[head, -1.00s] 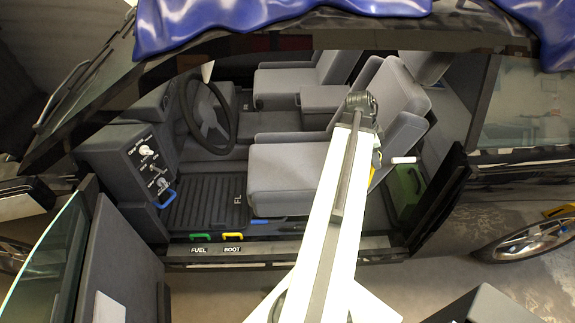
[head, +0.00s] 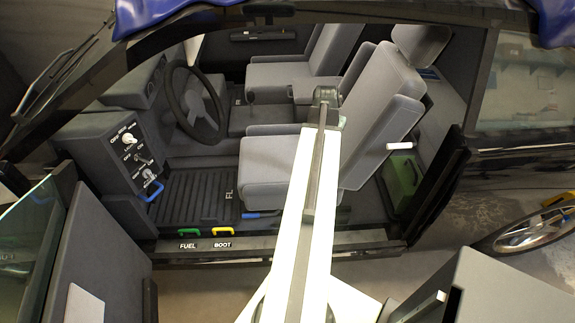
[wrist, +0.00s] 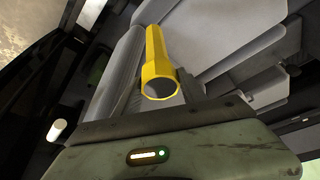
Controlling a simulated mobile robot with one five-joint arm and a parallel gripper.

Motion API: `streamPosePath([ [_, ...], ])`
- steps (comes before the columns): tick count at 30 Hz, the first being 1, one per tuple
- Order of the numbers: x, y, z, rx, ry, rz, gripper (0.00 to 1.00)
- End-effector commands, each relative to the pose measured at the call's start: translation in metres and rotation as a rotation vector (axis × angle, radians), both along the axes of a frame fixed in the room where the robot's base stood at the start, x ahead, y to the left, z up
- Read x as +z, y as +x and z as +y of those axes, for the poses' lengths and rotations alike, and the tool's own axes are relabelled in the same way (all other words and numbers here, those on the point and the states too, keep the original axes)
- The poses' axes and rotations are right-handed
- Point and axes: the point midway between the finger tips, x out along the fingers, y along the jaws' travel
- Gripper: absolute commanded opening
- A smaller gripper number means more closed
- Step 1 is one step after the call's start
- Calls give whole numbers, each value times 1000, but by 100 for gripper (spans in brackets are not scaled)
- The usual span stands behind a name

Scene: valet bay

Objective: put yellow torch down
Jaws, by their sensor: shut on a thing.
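The yellow torch (wrist: 157,62) is in my gripper (wrist: 160,92) in the wrist view. It is a tube with a wider, ring-like end facing the camera, and its far end points up the picture. It shows in front of grey seat surfaces; I cannot tell whether it touches them.
A green box (head: 401,182) stands right of the seat, with a white cylinder (head: 400,146) above it. The ribbed floor mat (head: 195,195) looks clear. A steering wheel (head: 196,102), control panel (head: 130,150) and door sill with green (head: 188,233) and yellow handles (head: 222,231) are nearby.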

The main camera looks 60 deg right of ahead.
Motion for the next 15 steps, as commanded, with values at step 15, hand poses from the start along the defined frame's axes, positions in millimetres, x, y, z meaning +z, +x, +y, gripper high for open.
streamPosePath([
  [15,-112,62,-110,1264,-9,-8,0],
])
